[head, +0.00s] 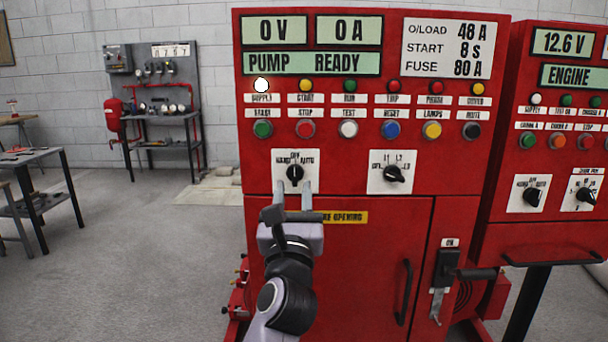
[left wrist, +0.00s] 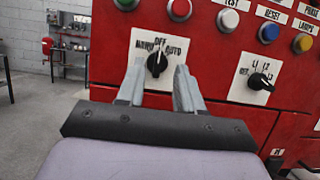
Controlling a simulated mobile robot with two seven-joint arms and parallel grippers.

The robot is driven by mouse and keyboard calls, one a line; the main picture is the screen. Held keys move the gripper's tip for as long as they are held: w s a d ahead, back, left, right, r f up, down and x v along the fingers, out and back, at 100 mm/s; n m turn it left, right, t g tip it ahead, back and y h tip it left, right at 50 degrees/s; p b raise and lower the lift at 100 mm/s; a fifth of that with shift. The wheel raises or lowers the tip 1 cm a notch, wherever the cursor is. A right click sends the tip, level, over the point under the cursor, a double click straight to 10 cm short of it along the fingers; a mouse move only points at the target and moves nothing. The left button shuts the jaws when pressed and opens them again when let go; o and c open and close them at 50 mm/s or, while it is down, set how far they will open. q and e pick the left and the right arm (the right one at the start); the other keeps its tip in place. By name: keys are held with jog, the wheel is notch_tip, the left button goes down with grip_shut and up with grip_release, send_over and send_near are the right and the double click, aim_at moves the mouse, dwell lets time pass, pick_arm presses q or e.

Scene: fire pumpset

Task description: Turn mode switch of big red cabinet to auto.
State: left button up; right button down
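The big red cabinet (head: 370,265) stands in front of me. Its mode switch (head: 295,174) is a black knob on a white plate lettered with AUTO at the right; its pointer stands about upright, toward the top mark. My left gripper (head: 293,192) is open and empty, just below and in front of the knob. In the left wrist view the knob (left wrist: 157,64) shows between the two spread fingertips (left wrist: 159,76). I cannot tell how much gap remains in depth; no contact shows. My right gripper is not in view.
A second black selector (head: 394,173) sits to the right on the same cabinet. A row of coloured buttons (head: 348,128) runs above. A lever handle (head: 472,273) juts out lower right. Another red cabinet (head: 560,240) stands at the right.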

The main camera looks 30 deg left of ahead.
aim_at(294, 170)
pick_arm(q)
jog(key=x, duration=0.6)
jog(key=shift+p, duration=0.3)
grip_shut()
